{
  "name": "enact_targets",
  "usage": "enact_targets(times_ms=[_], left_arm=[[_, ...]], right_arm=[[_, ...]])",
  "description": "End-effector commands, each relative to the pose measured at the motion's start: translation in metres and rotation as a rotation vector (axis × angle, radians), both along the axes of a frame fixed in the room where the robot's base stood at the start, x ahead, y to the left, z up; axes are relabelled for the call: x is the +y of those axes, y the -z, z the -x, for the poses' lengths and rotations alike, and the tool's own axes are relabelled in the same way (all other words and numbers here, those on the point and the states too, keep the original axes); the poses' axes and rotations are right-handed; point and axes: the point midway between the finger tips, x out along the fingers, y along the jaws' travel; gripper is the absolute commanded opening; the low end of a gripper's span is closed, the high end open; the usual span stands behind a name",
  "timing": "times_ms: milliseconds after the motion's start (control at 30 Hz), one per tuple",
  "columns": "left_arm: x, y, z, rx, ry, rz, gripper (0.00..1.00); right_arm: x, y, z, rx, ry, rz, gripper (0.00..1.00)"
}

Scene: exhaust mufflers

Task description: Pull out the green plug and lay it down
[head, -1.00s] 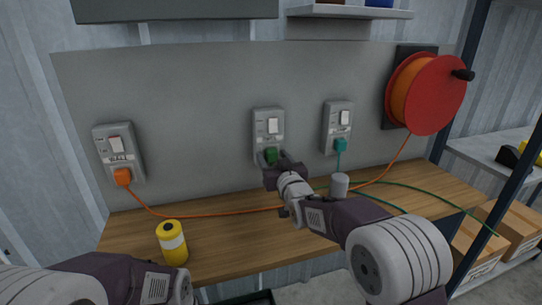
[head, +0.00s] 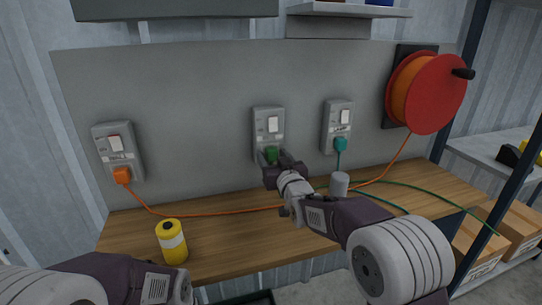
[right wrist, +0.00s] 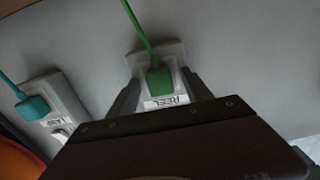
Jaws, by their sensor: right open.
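The green plug (head: 271,155) sits in the middle wall socket (head: 268,125), below its white switch. It also shows in the right wrist view (right wrist: 158,80), with a green cord leading away from it. My right gripper (head: 274,157) is open, with one finger on each side of the green plug. In the right wrist view the fingers (right wrist: 160,88) stand apart from the plug's sides, with visible gaps. My left arm shows at the bottom left; its gripper is out of view.
An orange plug (head: 122,176) is in the left socket and a teal plug (head: 340,144) in the right one. A yellow can (head: 172,242) and a grey cylinder (head: 339,185) stand on the wooden bench (head: 222,232). A red reel (head: 435,94) hangs at right.

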Motion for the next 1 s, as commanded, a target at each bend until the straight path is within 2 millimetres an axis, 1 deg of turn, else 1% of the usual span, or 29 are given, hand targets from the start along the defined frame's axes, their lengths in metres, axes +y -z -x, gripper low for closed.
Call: enact_targets(times_ms=[100,133,167,200,267,300,333,567,1000], left_arm=[[0.000,0.000,0.000,0.000,0.000,0.000,0.36],[0.000,0.000,0.000,0.000,0.000,0.000,0.36],[0.000,0.000,0.000,0.000,0.000,0.000,0.36],[0.000,0.000,0.000,0.000,0.000,0.000,0.36],[0.000,0.000,0.000,0.000,0.000,0.000,0.36],[0.000,0.000,0.000,0.000,0.000,0.000,0.36],[0.000,0.000,0.000,0.000,0.000,0.000,0.36],[0.000,0.001,0.000,0.000,0.000,0.000,0.36],[0.000,0.013,0.000,0.000,0.000,0.000,0.36]], right_arm=[[0.000,0.000,0.000,0.000,0.000,0.000,0.58],[0.000,0.000,0.000,0.000,0.000,0.000,0.55],[0.000,0.000,0.000,0.000,0.000,0.000,0.47],[0.000,0.000,0.000,0.000,0.000,0.000,0.36],[0.000,0.000,0.000,0.000,0.000,0.000,0.19],[0.000,0.000,0.000,0.000,0.000,0.000,0.08],[0.000,0.000,0.000,0.000,0.000,0.000,0.00],[0.000,0.000,0.001,-0.001,0.000,0.000,0.00],[-0.006,0.001,0.018,-0.001,0.000,0.000,0.00]])
